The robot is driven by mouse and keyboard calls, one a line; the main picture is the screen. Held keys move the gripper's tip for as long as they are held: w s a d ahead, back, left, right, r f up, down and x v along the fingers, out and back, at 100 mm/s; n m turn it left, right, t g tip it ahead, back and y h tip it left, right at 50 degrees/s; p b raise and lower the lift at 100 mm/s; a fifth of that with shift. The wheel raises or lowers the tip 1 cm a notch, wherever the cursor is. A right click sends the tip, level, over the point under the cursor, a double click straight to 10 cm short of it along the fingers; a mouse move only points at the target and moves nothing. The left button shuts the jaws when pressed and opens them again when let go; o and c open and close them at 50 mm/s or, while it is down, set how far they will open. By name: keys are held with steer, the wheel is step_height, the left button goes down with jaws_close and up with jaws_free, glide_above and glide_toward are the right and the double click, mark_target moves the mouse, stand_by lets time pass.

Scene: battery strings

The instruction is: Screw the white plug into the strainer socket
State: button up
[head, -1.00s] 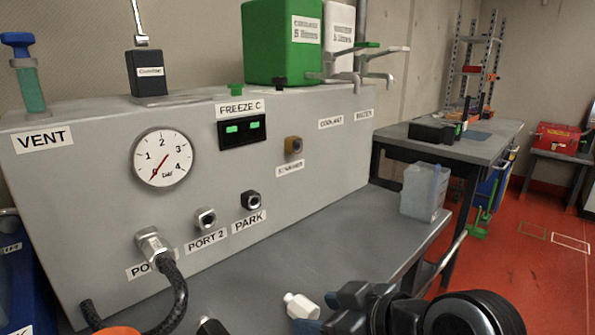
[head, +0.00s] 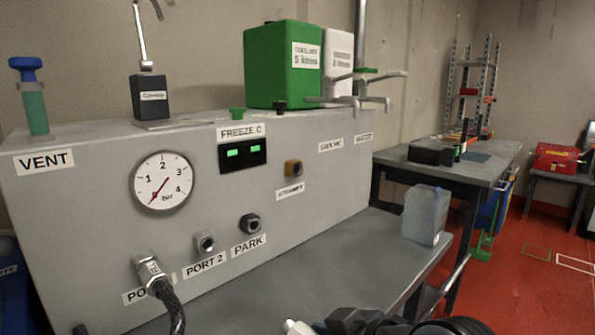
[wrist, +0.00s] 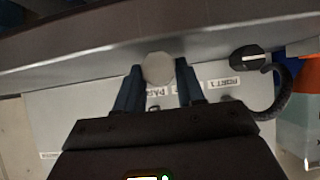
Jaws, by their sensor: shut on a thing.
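The white plug (wrist: 159,68) is held between the two blue fingers of my gripper (wrist: 158,76) in the wrist view, with its round pale end showing.
A dark PARK socket (head: 250,223) and the PORT 2 fitting (head: 204,242) lie lower left on the panel. A hose (head: 165,292) hangs from the left port. A translucent container (head: 425,214) stands at the bench's right end. The bench between is clear.

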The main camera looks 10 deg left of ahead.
steer(key=c, duration=0.5)
steer(key=shift+o, duration=0.2)
steer(key=shift+r+p, duration=2.5)
steer(key=shift+r, duration=0.05)
steer(key=w+d+r+p, duration=0.4)
steer(key=w+r+p, duration=0.7)
steer(key=w, duration=0.7)
step_height(320, 180, up, 3)
steer(key=shift+w+d+r, duration=0.1)
steer(key=shift+w+d, duration=0.1)
